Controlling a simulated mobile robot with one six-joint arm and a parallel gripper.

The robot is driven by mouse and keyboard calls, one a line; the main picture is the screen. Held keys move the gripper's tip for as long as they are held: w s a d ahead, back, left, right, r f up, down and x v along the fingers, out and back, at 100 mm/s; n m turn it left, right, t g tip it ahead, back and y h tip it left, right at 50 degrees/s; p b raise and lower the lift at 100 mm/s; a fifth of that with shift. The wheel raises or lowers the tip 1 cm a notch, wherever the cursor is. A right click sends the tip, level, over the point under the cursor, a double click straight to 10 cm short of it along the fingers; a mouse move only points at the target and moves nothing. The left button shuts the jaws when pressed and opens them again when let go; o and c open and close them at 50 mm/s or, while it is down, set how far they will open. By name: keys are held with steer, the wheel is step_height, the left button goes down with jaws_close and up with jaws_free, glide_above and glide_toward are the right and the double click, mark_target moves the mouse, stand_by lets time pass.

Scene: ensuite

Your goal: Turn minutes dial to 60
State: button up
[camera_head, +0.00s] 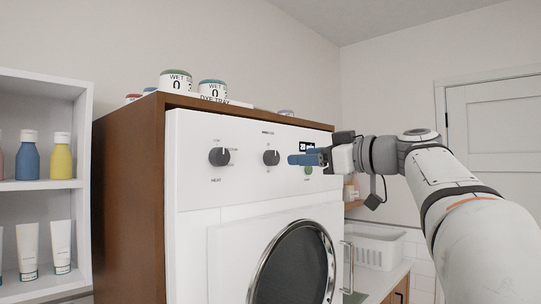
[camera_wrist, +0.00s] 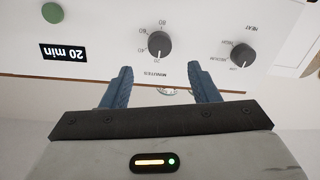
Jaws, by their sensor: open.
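The minutes dial (camera_head: 271,157) is a dark round knob in the middle of the white machine's control panel. In the wrist view the panel appears upside down, and the minutes dial (camera_wrist: 160,45) has marks 20, 40, 60 and 80. Its pointer line appears to be at the 20 mark. The display (camera_wrist: 63,53) reads "20 min". My gripper (camera_head: 292,159) has blue fingers and is in front of the panel, just right of the dial in the head view. In the wrist view my open gripper (camera_wrist: 160,69) has the dial beyond its fingertips, between their lines. Nothing is between the fingers.
The heat dial (camera_wrist: 242,54) is beside the minutes dial; a green button (camera_wrist: 52,13) is near the display. The machine's round door (camera_head: 295,265) is below. A bottle shelf (camera_head: 40,185) is at left.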

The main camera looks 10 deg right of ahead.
mark_target(275, 157)
steer(key=p+x, duration=0.2)
steer(key=x, duration=0.5)
steer(key=shift+w+a, duration=0.15)
